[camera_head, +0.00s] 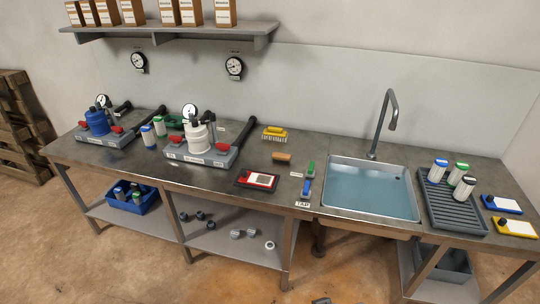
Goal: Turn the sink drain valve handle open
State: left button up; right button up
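The sink (330,190) is set into the bench, and its basin looks filled with blue water (370,190). Left of the sink stand two small handles, a green one (311,169) farther back and a blue one (306,187) nearer the front. A label reading TAP (302,204) lies in front of the blue handle. A smaller label (296,175) beside the green handle is too small to read, so I cannot tell for certain which handle is the drain valve. A dark drain pipe (318,240) hangs below the bench. Neither of my grippers can be made out.
A grey faucet (385,115) rises behind the sink. A black-red tablet (257,180), a brown block (282,156) and a yellow brush (274,133) lie left of the handles. A ribbed tray (440,205) with bottles stands right. The floor in front is mostly clear.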

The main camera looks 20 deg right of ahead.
aim_at(312, 167)
jog(key=i+l+u, duration=0.4)
jog(key=l, duration=0.2)
jog(key=i+l+u, duration=0.2)
jog(key=l, duration=0.15)
jog(key=i+l, duration=0.15)
jog(key=l, duration=0.2)
jog(key=i+l, duration=0.1)
jog(key=l, duration=0.3)
jog(key=i+l, duration=0.15)
jog(key=l, duration=0.2)
jog(key=u, duration=0.05)
